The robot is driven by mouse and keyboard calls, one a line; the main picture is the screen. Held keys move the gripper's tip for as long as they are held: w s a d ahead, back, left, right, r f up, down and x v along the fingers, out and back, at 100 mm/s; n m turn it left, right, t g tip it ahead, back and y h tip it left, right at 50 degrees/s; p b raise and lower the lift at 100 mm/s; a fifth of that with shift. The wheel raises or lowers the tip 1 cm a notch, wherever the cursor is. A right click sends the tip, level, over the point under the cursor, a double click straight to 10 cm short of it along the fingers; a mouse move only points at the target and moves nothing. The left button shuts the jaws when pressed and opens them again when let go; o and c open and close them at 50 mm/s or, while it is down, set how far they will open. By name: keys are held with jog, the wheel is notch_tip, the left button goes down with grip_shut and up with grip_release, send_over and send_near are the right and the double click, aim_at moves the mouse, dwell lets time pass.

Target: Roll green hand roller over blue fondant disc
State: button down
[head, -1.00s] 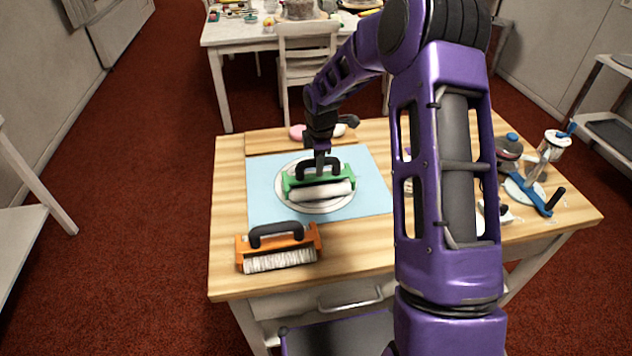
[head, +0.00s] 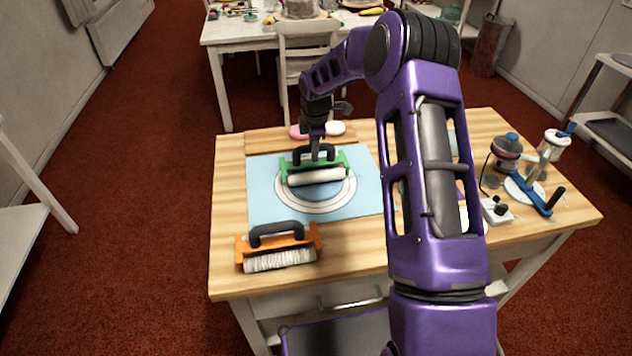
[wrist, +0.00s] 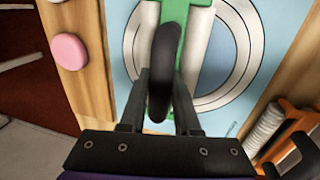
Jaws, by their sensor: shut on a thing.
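The green hand roller (head: 340,161) has a white roll and a black handle. My gripper (head: 317,146) is shut on the handle, which also shows between the fingers in the wrist view (wrist: 165,70). The blue fondant disc (head: 322,190) lies inside white rings on the light-blue mat (head: 262,180). The roller is over the far part of the disc and hides it there. I cannot tell whether the roll touches the disc.
An orange roller (head: 278,247) lies near the table's front left. Pink (head: 298,132) and white (head: 335,128) discs lie on a wooden board behind the mat. The wooden table is bare left of the mat.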

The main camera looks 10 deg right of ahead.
jog(key=shift+w+f, duration=0.15)
jog(key=shift+w, duration=0.15)
jog(key=shift+s, duration=1.2)
jog(key=shift+w+r, duration=0.15)
jog(key=shift+r, duration=2.9)
